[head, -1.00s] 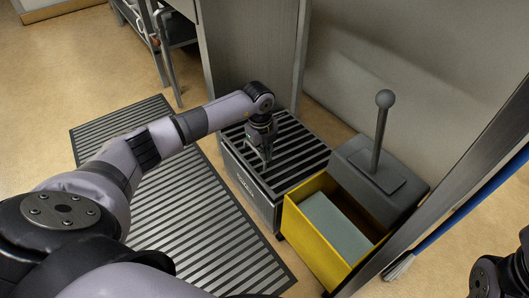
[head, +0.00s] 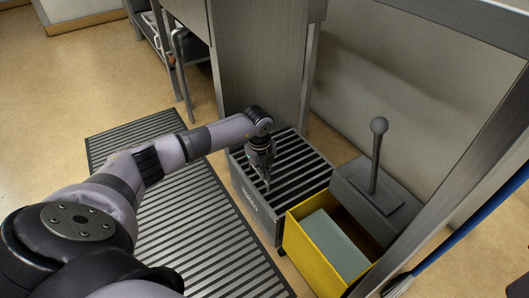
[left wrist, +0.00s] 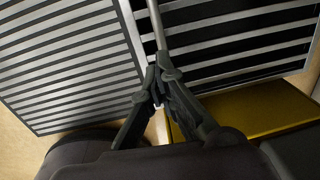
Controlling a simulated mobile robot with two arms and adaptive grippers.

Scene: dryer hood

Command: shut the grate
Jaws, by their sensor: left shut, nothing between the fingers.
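The grate (head: 292,160) is a dark panel with pale slats on top of a low grey box (head: 255,204). It looks flat on the box; I cannot tell whether it sits fully down. My left gripper (head: 267,187) points down at the box's front edge, over the lettered front side. Its fingers are shut and empty. In the left wrist view, the shut fingertips (left wrist: 158,98) appear by the grate's edge, with the slats (left wrist: 240,35) beyond; I cannot tell whether they touch. My right gripper is not in view.
A slatted floor mat (head: 210,235) lies left of the box. A grey panel (head: 262,60) rises behind. A blue-handled tool (head: 470,232) leans at far right.

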